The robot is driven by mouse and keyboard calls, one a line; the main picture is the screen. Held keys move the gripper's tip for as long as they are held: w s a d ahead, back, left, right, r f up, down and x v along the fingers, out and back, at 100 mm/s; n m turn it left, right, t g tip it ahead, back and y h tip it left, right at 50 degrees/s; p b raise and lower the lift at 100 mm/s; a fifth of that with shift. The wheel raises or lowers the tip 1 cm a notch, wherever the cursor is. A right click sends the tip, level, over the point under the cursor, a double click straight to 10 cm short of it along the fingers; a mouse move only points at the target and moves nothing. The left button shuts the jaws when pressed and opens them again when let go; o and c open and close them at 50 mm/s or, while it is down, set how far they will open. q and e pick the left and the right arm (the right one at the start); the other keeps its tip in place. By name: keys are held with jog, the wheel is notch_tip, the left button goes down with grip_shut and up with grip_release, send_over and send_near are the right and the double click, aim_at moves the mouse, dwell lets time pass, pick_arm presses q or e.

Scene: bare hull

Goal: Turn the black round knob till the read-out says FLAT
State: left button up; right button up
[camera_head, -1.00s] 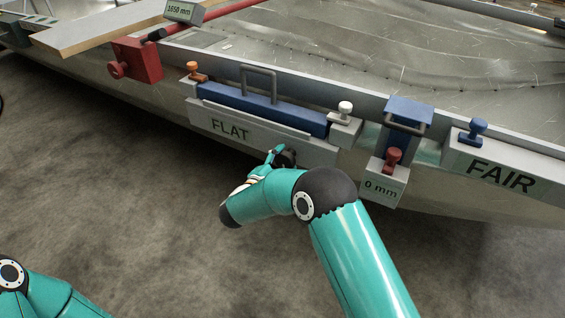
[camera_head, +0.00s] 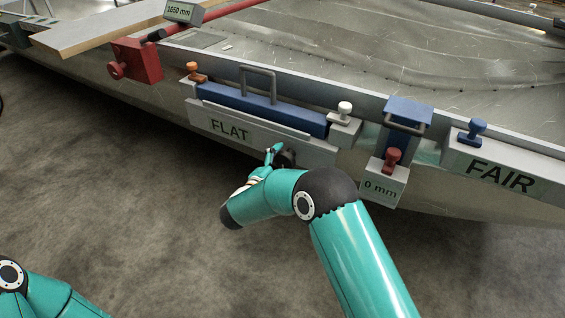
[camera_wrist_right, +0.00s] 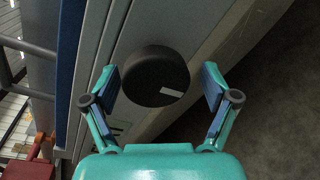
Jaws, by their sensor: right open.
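The black round knob (camera_wrist_right: 152,78) sits on the front of the grey read-out panel, with a white mark on its face. In the head view the knob (camera_head: 288,158) shows only in part behind my right gripper. The read-out (camera_head: 229,130) left of it says FLAT. My right gripper (camera_wrist_right: 160,88) is open, one finger on each side of the knob; gaps show between the pads and the knob in the wrist view. In the head view the right gripper (camera_head: 272,160) is partly hidden by its own wrist. My left gripper is out of view.
A blue bar (camera_head: 262,108) with a grey handle lies above the panel, between an orange knob (camera_head: 193,70) and a white knob (camera_head: 345,110). To the right are a red knob (camera_head: 391,158) by a 0 mm read-out and a blue knob (camera_head: 473,130) above a FAIR sign.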

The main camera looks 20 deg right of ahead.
jog(key=shift+s+a+r, duration=0.1)
jog(key=shift+s+a, duration=0.25)
jog(key=shift+a, duration=0.2)
jog(key=f+v, duration=0.1)
jog(key=v, duration=0.9)
jog(key=shift+s+a+r, duration=0.15)
jog(key=shift+s+r, duration=0.15)
jog(key=shift+r, duration=0.1)
jog(key=shift+f, duration=0.1)
